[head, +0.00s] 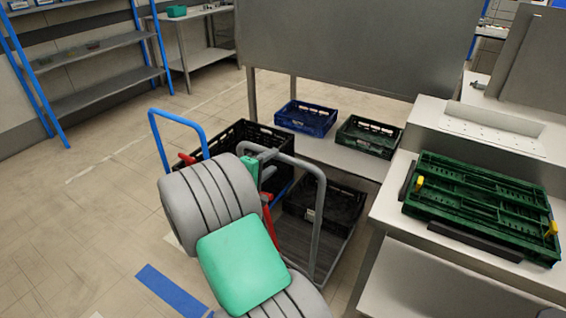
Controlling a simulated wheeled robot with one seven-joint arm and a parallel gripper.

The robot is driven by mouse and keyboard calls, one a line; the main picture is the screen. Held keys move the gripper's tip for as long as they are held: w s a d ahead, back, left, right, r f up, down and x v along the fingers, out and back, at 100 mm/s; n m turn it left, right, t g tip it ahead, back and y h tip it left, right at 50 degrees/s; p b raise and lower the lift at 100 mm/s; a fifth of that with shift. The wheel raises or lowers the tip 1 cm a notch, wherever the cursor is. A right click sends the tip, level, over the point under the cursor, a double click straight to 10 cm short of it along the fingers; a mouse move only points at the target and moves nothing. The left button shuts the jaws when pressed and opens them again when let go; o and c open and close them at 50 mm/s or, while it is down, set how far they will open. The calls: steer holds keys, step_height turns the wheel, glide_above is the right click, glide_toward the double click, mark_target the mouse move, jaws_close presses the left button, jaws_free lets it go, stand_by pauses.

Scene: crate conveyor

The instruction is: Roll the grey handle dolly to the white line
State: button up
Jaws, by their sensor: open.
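The grey handle dolly has a grey tubular handle (320,205) and a dark ribbed deck (318,250), right of my arm. A black crate (335,208) is at its far part. My gripper (262,163) is open at the upper left part of the grey handle; my arm hides much of it, and I cannot tell whether it touches the bar. A faint, broken white line (92,170) runs across the floor at the left.
A blue-handled dolly (152,140) with a black crate stands left of the grey one. Blue tape (170,288) marks the floor. A blue crate (306,118) and green crate (369,137) sit on a low shelf. A bench with a green crate (480,200) bounds the right. Left floor is clear.

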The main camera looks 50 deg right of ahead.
steer(key=x, duration=0.7)
steer(key=shift+d, duration=0.25)
steer(key=shift+r, duration=0.1)
steer(key=shift+c, duration=0.3)
jaws_close()
stand_by(0.6)
